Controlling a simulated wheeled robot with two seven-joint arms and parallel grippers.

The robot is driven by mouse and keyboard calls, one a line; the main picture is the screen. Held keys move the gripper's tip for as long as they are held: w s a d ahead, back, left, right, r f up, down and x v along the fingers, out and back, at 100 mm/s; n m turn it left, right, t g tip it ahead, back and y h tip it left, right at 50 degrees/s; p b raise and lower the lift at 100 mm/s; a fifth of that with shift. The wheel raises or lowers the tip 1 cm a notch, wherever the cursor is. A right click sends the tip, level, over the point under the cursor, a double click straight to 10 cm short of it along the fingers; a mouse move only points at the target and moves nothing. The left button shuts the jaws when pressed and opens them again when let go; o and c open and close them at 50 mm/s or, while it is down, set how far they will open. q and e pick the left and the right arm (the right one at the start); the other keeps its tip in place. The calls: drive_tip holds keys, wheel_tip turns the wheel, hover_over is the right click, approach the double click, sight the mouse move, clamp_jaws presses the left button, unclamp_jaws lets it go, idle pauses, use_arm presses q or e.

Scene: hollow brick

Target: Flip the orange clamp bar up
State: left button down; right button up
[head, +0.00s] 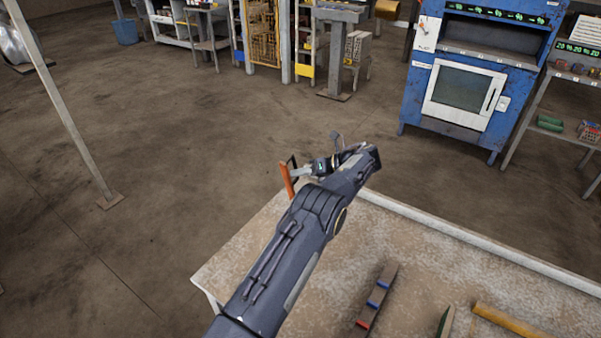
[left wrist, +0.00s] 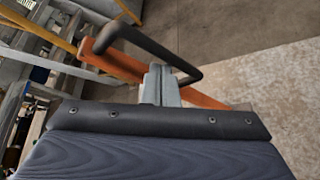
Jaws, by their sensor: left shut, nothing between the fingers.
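The orange clamp bar (head: 287,180) shows in the head view at the far left edge of the table, just left of my left gripper (head: 302,172). In the left wrist view the orange bar (left wrist: 120,65) runs slantwise behind my grey fingers (left wrist: 158,75), which cover its middle. A dark bent handle (left wrist: 140,38) joins the bar and passes close to the fingertips. My left fingers are together with nothing between them; I cannot tell whether they touch the bar or handle. My left forearm hides part of the clamp in the head view. My right gripper is out of sight.
The speckled table (head: 330,270) carries a dark strip with blue and red pieces (head: 378,295) and a yellow bar (head: 510,322) at its near side. A blue machine (head: 468,85) and shelves stand beyond. The floor left of the table is mostly clear, apart from a post.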

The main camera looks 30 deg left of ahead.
use_arm(q)
drive_tip(key=s+d+r+b, duration=0.3)
drive_tip(key=s+d+r, duration=0.4)
drive_tip(key=s+r, duration=0.5)
drive_tip(key=shift+s+r, duration=0.15)
drive_tip(key=shift+r, duration=0.35)
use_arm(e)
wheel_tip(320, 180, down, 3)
